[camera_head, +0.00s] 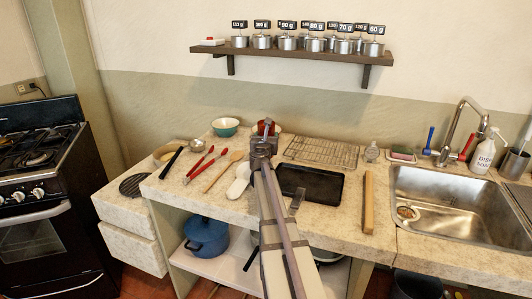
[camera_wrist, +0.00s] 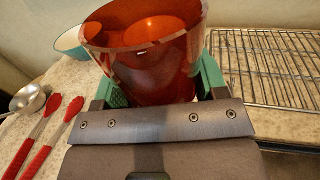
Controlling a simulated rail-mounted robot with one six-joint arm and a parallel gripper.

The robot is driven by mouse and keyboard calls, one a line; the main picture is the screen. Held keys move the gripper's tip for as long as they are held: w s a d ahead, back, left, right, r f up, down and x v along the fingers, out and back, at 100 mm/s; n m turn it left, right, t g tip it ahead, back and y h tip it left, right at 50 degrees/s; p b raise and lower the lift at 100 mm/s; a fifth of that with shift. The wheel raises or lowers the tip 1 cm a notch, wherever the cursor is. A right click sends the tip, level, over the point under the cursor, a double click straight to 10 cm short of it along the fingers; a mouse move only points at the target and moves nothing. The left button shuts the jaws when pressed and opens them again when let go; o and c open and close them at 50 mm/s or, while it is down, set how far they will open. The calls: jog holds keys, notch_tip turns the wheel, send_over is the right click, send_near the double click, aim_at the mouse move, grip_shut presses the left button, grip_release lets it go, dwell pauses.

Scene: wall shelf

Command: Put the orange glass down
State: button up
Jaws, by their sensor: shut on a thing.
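The orange glass (camera_wrist: 150,75) is a see-through, red-orange tumbler, upright between the green-padded fingers of my gripper (camera_wrist: 160,85) in the wrist view. My gripper is shut on it. In the head view the glass (camera_head: 266,126) shows as a small red shape just beyond my gripper (camera_head: 265,133), over the back part of the counter (camera_head: 335,150). The bottom of the glass is hidden by my gripper, so I cannot tell whether it touches the counter.
A teal bowl (camera_head: 225,126) stands at the back left of the glass. A wire rack (camera_head: 322,152) lies to the right and a black tray (camera_head: 310,184) in front. Red tongs (camera_head: 204,165) and a ladle (camera_head: 197,145) lie left. A wall shelf (camera_head: 300,54) with labelled canisters hangs above.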

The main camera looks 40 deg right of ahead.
notch_tip(320, 180, down, 4)
jog(key=shift+r+b, duration=0.25)
jog(key=shift+b, duration=0.85)
jog(key=shift+r+p, duration=0.3)
jog(key=shift+r, duration=0.05)
jog(key=shift+f+b, duration=0.3)
jog(key=o, duration=1.3)
jog(key=shift+r, duration=0.1)
jog(key=shift+o, duration=0.2)
jog(key=shift+r+p, duration=0.3)
jog(key=shift+p, duration=0.1)
jog(key=v, duration=1.2)
jog(key=shift+a, duration=0.1)
jog(key=shift+o, duration=0.6)
jog(key=shift+f, duration=0.1)
